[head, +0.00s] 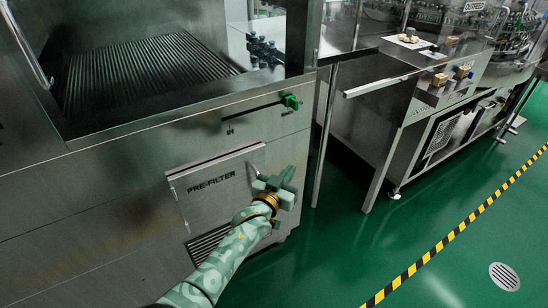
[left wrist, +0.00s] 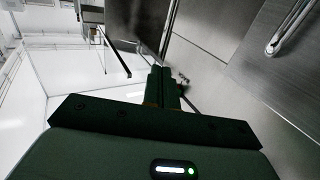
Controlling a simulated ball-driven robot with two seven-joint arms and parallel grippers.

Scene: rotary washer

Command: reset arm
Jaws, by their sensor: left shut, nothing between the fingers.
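My left arm (head: 217,268), pale green with a pattern, reaches in from the bottom of the head view. My left gripper (head: 288,174) is in front of the right part of the washer's steel front, below the green-handled lever (head: 290,102) and apart from it. In the left wrist view its two dark fingers (left wrist: 161,75) lie together, shut, with nothing between them. My right gripper is in neither view.
The PRE-FILTER door (head: 212,188) is left of my gripper. The ribbed conveyor (head: 140,68) lies above. A steel bench with a control panel (head: 440,85) stands at right. Green floor (head: 350,245) is open, with a yellow-black stripe (head: 450,235) and a round drain (head: 504,276).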

